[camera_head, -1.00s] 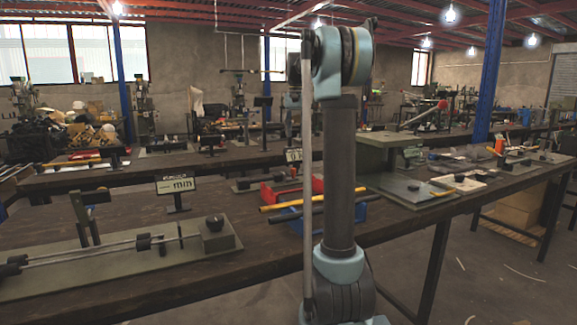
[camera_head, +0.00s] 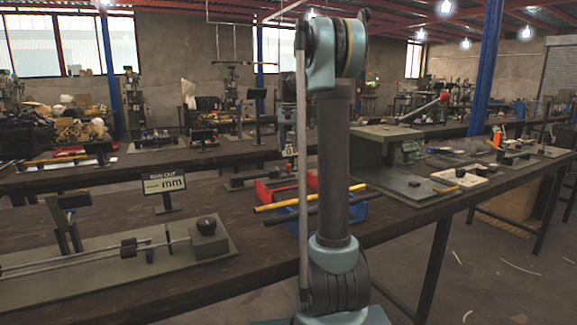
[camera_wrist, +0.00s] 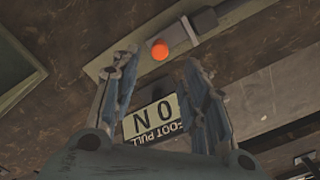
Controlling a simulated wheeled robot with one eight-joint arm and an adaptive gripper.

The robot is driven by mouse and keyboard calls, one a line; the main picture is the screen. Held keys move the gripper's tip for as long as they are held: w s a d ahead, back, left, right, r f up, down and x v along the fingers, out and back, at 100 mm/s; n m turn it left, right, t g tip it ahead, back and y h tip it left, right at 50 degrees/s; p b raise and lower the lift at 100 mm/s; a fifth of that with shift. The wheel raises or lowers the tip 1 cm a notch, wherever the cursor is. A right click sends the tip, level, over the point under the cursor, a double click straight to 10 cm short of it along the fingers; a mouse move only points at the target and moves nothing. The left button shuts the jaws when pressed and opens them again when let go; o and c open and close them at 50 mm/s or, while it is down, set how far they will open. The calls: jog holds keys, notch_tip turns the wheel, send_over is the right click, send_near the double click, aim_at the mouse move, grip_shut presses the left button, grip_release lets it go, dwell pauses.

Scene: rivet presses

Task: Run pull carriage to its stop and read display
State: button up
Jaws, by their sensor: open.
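In the wrist view my gripper (camera_wrist: 160,68) is open, with nothing seen between its fingers. A display sign (camera_wrist: 152,118) shows upside down between the fingers, reading "0 N" with a partly covered label ending in "PULL". I cannot tell how far the carriage is from its stop. In the head view my arm stands across the middle, and my gripper is out of the picture.
In the head view a bench fixture (camera_head: 100,275) with rods and a block lies at the left, behind it a "RUN OUT" mm display (camera_head: 165,184). A red bin (camera_head: 275,192) and yellow and black bars lie near my arm. A press (camera_head: 380,140) stands right.

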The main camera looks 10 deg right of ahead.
notch_tip(320, 180, down, 8)
jog(key=shift+r, duration=0.1)
jog(key=shift+c, duration=0.2)
grip_shut()
